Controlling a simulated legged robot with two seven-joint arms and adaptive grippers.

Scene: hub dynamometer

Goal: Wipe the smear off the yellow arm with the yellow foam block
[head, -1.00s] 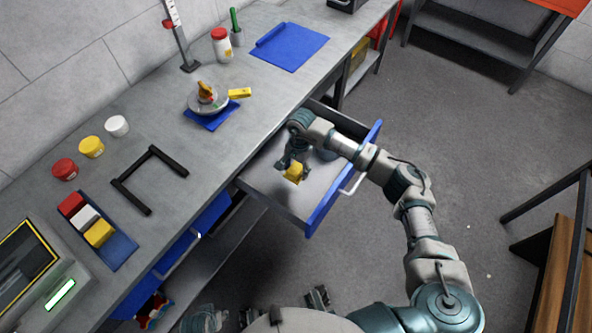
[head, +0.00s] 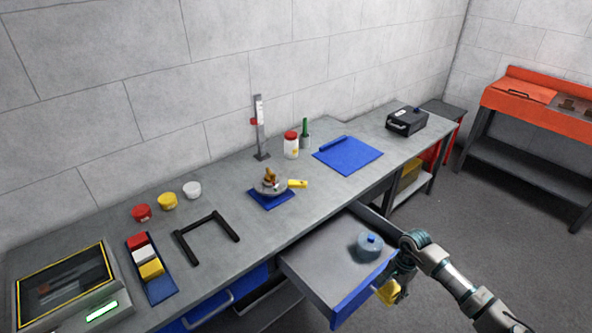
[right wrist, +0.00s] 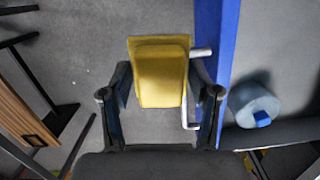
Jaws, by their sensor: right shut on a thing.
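My right gripper (head: 394,284) is shut on a yellow foam block (head: 388,293), just outside the blue front of the open drawer. The right wrist view shows the block (right wrist: 162,75) between the two fingers, with floor behind it. The yellow arm (head: 298,184) sticks out to the right from a round grey hub device (head: 270,188) on a blue mat on the bench, well away from the gripper. The smear is too small to make out. My left gripper is not in view.
The open drawer (head: 312,270) holds a blue-grey round container (head: 369,246). A black U-shaped frame (head: 207,237), a blue tray (head: 163,290) of coloured blocks and several jars stand on the bench left of the hub. A blue mat (head: 348,155) lies to its right.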

